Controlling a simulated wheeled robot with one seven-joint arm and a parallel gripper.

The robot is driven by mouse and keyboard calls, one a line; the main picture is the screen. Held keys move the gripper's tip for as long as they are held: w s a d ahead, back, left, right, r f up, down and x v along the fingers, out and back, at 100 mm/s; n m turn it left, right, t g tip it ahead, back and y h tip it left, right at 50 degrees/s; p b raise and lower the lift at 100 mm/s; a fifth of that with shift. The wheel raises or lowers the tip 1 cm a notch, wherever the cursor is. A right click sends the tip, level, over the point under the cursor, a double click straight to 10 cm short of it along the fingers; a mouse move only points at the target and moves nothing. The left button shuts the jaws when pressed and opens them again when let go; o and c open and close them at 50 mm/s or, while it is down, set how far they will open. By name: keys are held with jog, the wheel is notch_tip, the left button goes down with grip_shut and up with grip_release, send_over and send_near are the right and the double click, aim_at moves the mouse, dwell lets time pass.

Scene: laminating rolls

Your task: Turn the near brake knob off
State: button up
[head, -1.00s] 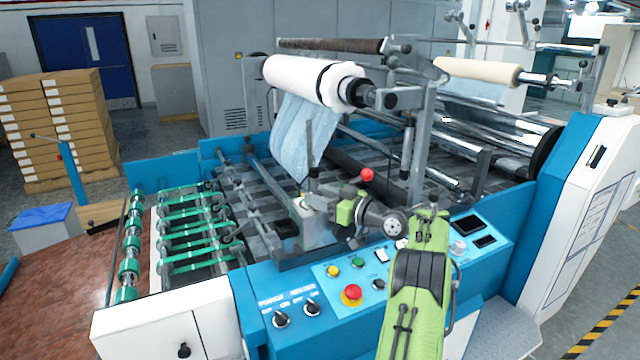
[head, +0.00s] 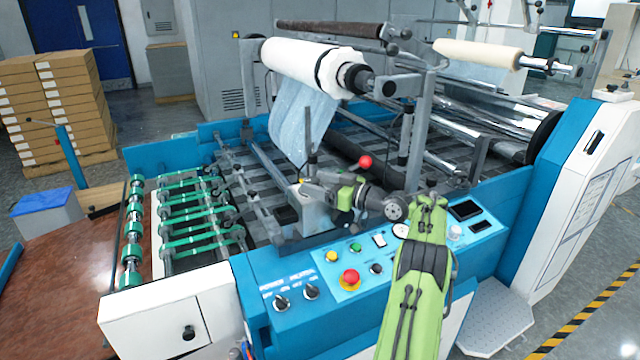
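A white film roll (head: 300,65) sits on the upper near shaft, with a dark round hub (head: 355,78) and a small black knob (head: 389,88) at its right end. I cannot tell for sure which part is the near brake knob. My green arm rises from the bottom, over the control panel, and bends left. My gripper (head: 312,186) is at its end, low over the machine bed, below and left of the roll's hub and apart from it. Its fingers are small and partly hidden by the wrist, so their opening is unclear.
The blue control panel (head: 345,285) has coloured buttons and two black switches (head: 296,297). A red ball knob (head: 365,161) stands close behind my wrist. A metal post (head: 414,140) rises right of the roll. A second, cream roll (head: 476,53) is farther right.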

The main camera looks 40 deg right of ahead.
jog(key=shift+s, duration=0.15)
jog(key=v, duration=1.5)
jog(key=shift+s+b, duration=0.3)
jog(key=shift+b, duration=0.15)
jog(key=shift+d+r, duration=0.1)
